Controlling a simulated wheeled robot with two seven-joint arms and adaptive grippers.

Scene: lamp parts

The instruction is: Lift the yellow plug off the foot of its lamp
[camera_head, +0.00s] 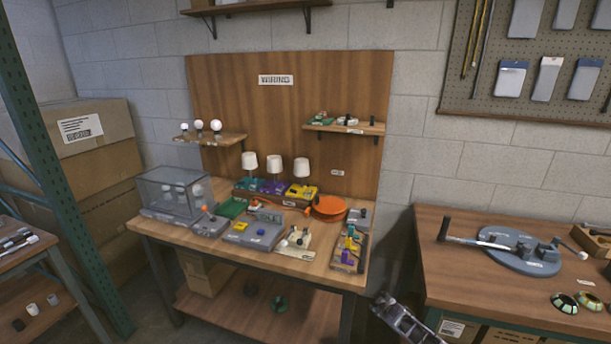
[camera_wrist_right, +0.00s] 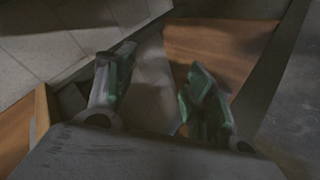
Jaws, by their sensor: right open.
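The lamp with the yellow foot (camera_head: 301,191) stands at the right end of a row of three white-shaded lamps at the back of the workbench in the head view. Its white shade (camera_head: 301,167) is upright above the foot. I cannot make out a separate plug on the foot at this size. My right gripper (camera_head: 383,303) is low at the bench's right front, apart from the lamps. In the right wrist view its two green-padded fingers (camera_wrist_right: 157,95) are spread with nothing between them. My left gripper is not in view.
The workbench (camera_head: 177,232) also holds a clear case (camera_head: 172,190), grey fixtures (camera_head: 254,230), an orange dish (camera_head: 329,207) and a tray of coloured parts (camera_head: 350,251). A second bench (camera_head: 463,275) stands to the right, across a gap. Two small shelves hang behind.

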